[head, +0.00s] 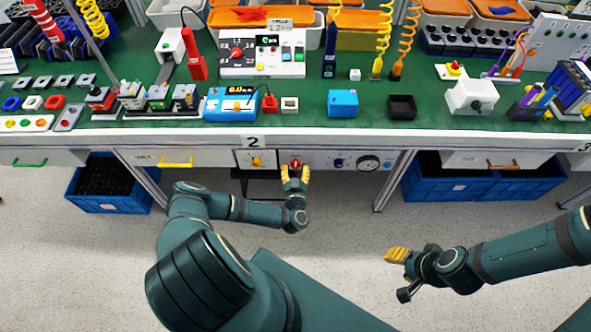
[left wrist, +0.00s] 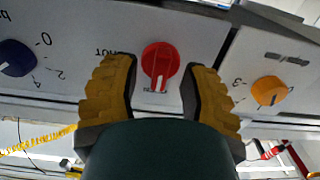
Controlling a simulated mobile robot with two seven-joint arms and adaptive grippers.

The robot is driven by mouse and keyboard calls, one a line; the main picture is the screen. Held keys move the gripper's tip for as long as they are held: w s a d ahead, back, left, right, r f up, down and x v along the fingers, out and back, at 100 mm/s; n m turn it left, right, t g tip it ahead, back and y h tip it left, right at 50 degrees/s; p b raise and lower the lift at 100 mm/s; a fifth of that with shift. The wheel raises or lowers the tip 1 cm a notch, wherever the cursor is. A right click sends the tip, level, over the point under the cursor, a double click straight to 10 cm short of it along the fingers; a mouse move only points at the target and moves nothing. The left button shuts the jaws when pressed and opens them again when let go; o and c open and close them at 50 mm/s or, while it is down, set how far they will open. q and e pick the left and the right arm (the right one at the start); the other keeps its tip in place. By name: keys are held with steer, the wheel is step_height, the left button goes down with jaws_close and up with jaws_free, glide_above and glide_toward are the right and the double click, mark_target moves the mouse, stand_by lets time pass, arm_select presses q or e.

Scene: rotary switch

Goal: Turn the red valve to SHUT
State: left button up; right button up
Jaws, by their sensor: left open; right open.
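The red valve (left wrist: 160,62) is a round red knob with a raised bar and a white mark, on a pale panel under the bench. In the left wrist view its white mark points down, toward a partly hidden label; the word SHUT, upside down, is to its left. In the head view the red valve (head: 295,164) is just beyond my left gripper (head: 295,174). My left gripper (left wrist: 160,90) is open, with one yellow finger on each side of the knob and gaps to both. My right gripper (head: 397,255) is open and empty, low over the floor.
A yellow knob (left wrist: 269,90) and a blue knob (left wrist: 17,58) flank the valve. A round gauge (head: 368,163) is on the same panel to the right. The bench (head: 320,120) above is crowded with devices. Blue crates (head: 470,185) stand below. The floor in front is clear.

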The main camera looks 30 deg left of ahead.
arm_select(q)
steer(key=shift+w, duration=0.1)
jaws_close()
